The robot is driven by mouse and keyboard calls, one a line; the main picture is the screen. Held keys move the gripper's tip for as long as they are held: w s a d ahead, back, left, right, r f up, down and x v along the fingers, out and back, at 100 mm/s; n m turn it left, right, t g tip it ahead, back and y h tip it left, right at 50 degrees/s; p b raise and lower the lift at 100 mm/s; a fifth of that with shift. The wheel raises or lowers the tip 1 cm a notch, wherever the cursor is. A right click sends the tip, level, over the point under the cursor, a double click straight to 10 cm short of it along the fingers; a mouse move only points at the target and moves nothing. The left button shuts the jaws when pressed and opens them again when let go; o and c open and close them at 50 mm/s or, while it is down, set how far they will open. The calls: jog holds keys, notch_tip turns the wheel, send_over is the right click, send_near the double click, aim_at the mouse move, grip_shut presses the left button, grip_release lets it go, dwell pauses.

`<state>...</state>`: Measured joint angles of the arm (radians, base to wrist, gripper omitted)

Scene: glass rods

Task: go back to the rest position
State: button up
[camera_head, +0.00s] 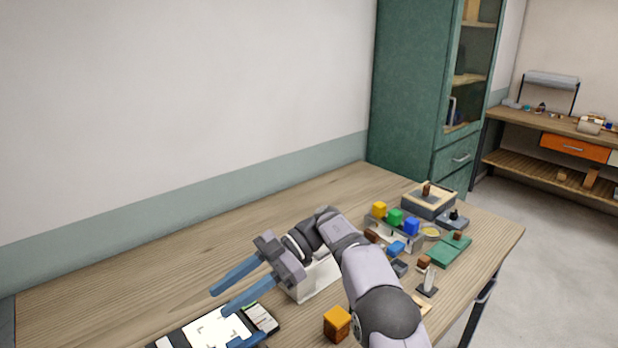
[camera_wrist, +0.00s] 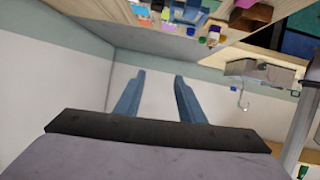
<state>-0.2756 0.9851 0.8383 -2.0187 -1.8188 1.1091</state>
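My gripper (camera_head: 218,300) is raised above the left part of the wooden table in the head view, its two blue fingers pointing left and down. In the wrist view my gripper (camera_wrist: 159,74) shows its fingers apart with nothing between them. No glass rod can be made out in either view. My arm hides part of the table's middle and right side.
A black-edged white board (camera_head: 215,330) lies below the gripper. A yellow-orange block (camera_head: 337,322) stands near the front. Yellow, green and blue blocks (camera_head: 395,217), a box (camera_head: 430,201) and a green tray (camera_head: 450,250) crowd the right. The table's back left is clear.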

jog(key=w+d+r+m+t+y+p, duration=0.1)
jog(key=w+r+m+t+y, duration=0.3)
jog(key=w+t, duration=0.35)
jog(key=w+r+m+t+y, duration=0.1)
jog(key=w+r+m+t, duration=0.4)
jog(key=w, duration=0.4)
jog(key=w+d+f+m+t+h+p, duration=0.1)
jog(key=w+d+f+m+t+h, duration=0.25)
jog(key=d, duration=0.55)
jog(key=w+d+m+t+h, duration=0.2)
jog(key=d+m+t+h, duration=0.4)
jog(key=d, duration=0.4)
jog(key=s+d+f+m+g+h, duration=0.45)
jog(key=s+d+f+h, duration=0.25)
jog(key=s+d+f, duration=0.6)
jog(key=s+f+m+g, duration=0.1)
jog(key=s+f+g, duration=0.2)
jog(key=s, duration=1)
jog(key=s+d+f+m+g, duration=0.1)
jog(key=s+f+g, duration=0.3)
jog(key=s, duration=1)
jog(key=shift+s+d+f+m+g, duration=0.15)
jog(key=shift+s+m+g, duration=0.15)
jog(key=shift+m+g, duration=0.6)
